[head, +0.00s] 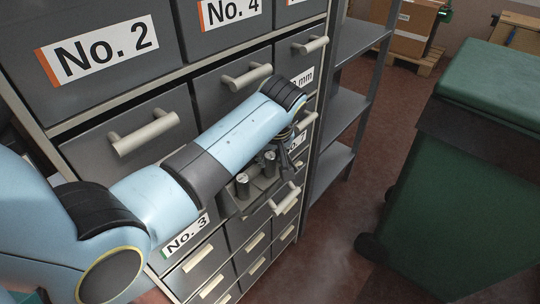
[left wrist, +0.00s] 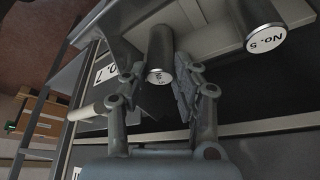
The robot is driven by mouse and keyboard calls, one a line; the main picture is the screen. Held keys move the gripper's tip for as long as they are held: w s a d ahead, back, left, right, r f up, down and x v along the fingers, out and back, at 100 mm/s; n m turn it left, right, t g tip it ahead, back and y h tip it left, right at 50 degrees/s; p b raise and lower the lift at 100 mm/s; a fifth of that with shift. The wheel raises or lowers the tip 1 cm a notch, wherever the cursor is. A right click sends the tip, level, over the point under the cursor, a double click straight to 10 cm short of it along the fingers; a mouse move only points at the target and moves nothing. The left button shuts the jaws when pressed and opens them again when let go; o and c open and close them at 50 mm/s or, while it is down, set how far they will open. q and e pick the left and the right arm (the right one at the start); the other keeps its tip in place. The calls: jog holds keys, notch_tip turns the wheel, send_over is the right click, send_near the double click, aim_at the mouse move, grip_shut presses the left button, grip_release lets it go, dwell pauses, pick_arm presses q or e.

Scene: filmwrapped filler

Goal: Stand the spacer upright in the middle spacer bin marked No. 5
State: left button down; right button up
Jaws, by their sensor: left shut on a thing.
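My left gripper (head: 286,158) is at the open grey bin in the cabinet's middle column, its front label hidden. In the left wrist view its fingers (left wrist: 160,92) are shut on a dark grey cylindrical spacer (left wrist: 160,45) with a white end label. In the head view two grey cylinders show at the bin, one nearer (head: 243,186) and one beside the gripper (head: 269,163). I cannot tell whether the held spacer touches the bin floor. My right gripper is out of view.
A No. 7 label (left wrist: 101,75) is close by. Metal shelving (head: 345,108) and a green wheeled container (head: 460,190) stand right, with floor between.

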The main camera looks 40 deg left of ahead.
pick_arm(q)
jog(key=shift+d+r, duration=0.1)
jog(key=shift+d, duration=0.05)
jog(key=c, duration=1.1)
grip_release()
jog(key=shift+o, duration=0.4)
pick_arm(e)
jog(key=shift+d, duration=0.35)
pick_arm(q)
jog(key=shift+r, duration=0.3)
jog(key=v, duration=1.1)
jog(key=shift+d+p, duration=0.2)
jog(key=shift+p, duration=0.1)
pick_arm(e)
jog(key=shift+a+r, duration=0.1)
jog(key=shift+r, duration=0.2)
pick_arm(q)
jog(key=shift+s+r, duration=0.1)
jog(key=shift+s, duration=0.1)
